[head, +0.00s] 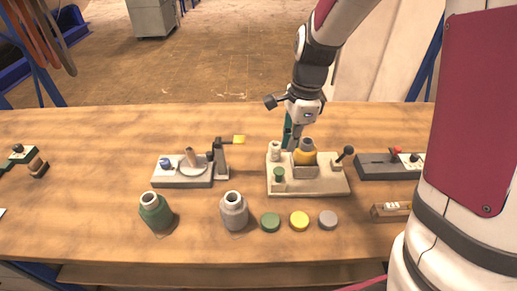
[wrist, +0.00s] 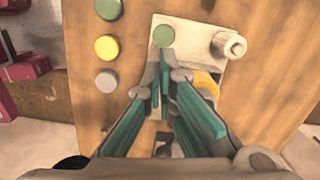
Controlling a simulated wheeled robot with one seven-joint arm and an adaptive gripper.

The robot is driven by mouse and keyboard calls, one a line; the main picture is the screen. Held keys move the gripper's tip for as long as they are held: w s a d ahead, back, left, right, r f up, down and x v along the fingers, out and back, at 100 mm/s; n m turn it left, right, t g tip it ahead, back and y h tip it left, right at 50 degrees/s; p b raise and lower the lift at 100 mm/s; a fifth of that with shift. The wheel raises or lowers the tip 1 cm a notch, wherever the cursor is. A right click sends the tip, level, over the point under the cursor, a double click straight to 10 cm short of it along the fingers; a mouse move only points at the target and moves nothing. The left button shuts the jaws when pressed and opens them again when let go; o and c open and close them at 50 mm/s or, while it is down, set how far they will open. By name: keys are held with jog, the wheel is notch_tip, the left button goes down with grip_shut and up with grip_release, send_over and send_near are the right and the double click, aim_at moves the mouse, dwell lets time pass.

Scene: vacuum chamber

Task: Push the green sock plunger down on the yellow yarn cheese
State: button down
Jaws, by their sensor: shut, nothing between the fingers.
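The green sock plunger (head: 279,176) stands upright at the front left of a cream fixture (head: 310,187). In the wrist view its round green top (wrist: 164,36) shows just beyond my fingertips. The yellow yarn cheese (head: 305,156) sits in the fixture's middle, its grey tube end on top; in the wrist view part of it (wrist: 207,82) shows beside my fingers. My gripper (head: 293,148) is shut and empty, pointing down behind the plunger and left of the cheese. In the wrist view my gripper (wrist: 163,68) appears close to the plunger; contact cannot be told.
The fixture also has a white post (head: 275,151) and a black-knobbed lever (head: 345,154). Green (head: 270,222), yellow (head: 299,221) and grey (head: 328,219) discs lie in front. Green (head: 155,212) and grey (head: 234,211) cones stand left. Another device (head: 183,172) stands further left.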

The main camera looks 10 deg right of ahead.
aim_at(281, 170)
jog(key=shift+w+a+f+m, duration=0.3)
jog(key=shift+w+a+f, duration=0.05)
jog(key=shift+f, duration=0.05)
jog(key=f+b, duration=0.1)
jog(key=f, duration=0.1)
jog(key=f+b, duration=0.4)
jog(key=shift+a+f, duration=0.35)
jog(key=shift+f, duration=0.15)
